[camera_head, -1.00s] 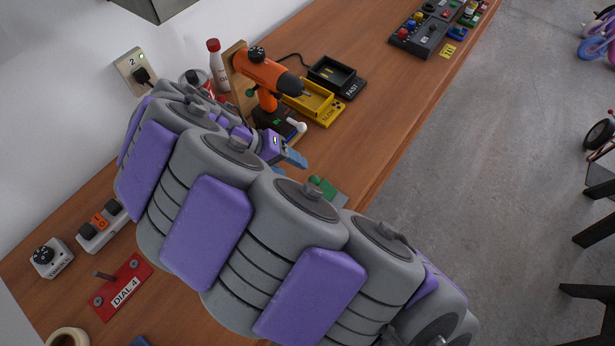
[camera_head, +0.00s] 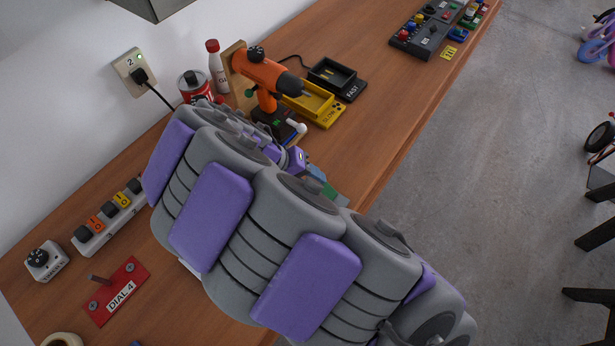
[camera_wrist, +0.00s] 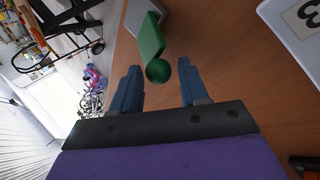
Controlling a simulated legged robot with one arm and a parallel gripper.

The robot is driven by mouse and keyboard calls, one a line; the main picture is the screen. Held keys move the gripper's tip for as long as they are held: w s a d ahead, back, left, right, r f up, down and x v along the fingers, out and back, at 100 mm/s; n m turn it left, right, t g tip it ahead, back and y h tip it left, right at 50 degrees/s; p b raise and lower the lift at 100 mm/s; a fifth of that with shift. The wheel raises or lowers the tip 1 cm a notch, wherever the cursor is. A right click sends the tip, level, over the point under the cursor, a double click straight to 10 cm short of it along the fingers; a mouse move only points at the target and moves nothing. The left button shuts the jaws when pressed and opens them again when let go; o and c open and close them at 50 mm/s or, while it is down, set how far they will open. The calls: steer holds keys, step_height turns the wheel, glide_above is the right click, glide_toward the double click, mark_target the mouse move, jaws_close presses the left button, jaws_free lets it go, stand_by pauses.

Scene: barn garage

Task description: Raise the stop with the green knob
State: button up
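In the wrist view, a round green knob (camera_wrist: 158,70) sits at the end of a flat green stop (camera_wrist: 151,36), which rises from a grey base (camera_wrist: 136,18). My gripper (camera_wrist: 158,82) is open, its two blue fingers on either side of the knob, with a gap to each. I cannot tell how far the knob is from the palm. In the head view, my arm hides the knob and most of the gripper; a bit of green (camera_head: 328,187) shows past the arm.
An orange drill (camera_head: 266,76) stands in a holder at the back, with a yellow tray (camera_head: 312,103) and a black tray (camera_head: 337,76) beside it. A power strip (camera_head: 108,217) and a red DIAL 4 plate (camera_head: 117,292) lie at left. The bench's right edge borders open floor.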

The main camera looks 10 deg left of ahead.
jaws_close()
